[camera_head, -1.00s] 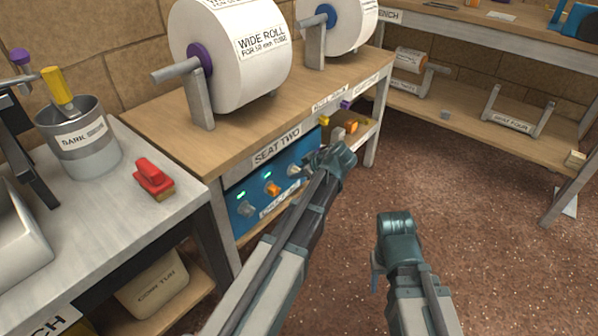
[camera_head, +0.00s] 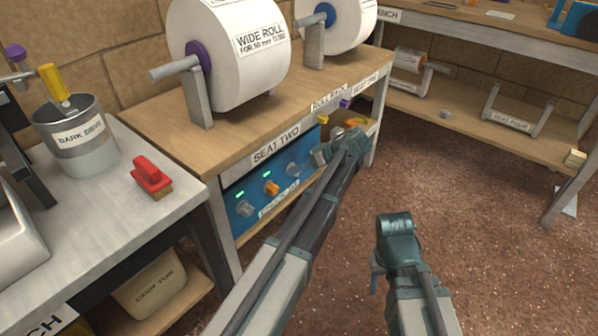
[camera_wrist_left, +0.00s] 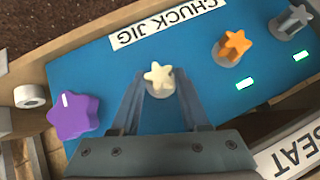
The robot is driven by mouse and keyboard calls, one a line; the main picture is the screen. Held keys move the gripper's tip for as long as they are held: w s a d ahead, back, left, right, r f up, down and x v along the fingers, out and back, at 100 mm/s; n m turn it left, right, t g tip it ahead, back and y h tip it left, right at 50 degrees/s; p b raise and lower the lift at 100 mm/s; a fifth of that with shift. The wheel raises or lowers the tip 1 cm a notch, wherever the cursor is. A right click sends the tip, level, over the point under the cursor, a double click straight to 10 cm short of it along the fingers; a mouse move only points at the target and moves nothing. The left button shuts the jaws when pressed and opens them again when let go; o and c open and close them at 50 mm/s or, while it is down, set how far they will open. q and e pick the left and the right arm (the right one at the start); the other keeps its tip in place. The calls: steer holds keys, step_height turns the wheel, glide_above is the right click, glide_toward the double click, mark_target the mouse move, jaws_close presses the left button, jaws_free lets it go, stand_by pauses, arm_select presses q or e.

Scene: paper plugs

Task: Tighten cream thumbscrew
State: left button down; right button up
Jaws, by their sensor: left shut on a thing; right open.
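The cream thumbscrew (camera_wrist_left: 159,77) is a small star-shaped knob on the blue chuck jig panel (camera_wrist_left: 200,85). My left gripper (camera_wrist_left: 159,92) is shut on it, with one finger on each side. In the head view, my left gripper (camera_head: 300,167) reaches the right part of the blue panel (camera_head: 236,212); I cannot make out the cream thumbscrew there. An orange knob (camera_wrist_left: 232,46) and a grey knob (camera_wrist_left: 291,23) sit on the same panel, each beside a lit green light. A larger purple knob (camera_wrist_left: 75,116) is at the other end. My right gripper (camera_head: 395,225) is open and away from the panel.
The panel is under a wooden bench (camera_head: 215,150) with large paper rolls (camera_head: 235,55) on top. A grey worktop (camera_head: 120,215) at left holds a tin (camera_head: 75,140) and a red brush-like tool (camera_head: 151,178). Open floor (camera_head: 480,240) lies right.

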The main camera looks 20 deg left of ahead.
arm_select(q)
steer(key=shift+m+g, duration=0.3)
steer(key=shift+g, duration=0.1)
stand_by(0.3)
steer(key=shift+c, duration=2)
jaws_free()
steer(key=p+v, duration=0.8)
steer(key=v, duration=0.5)
steer(key=shift+d, duration=0.45)
steer(key=shift+r, duration=0.1)
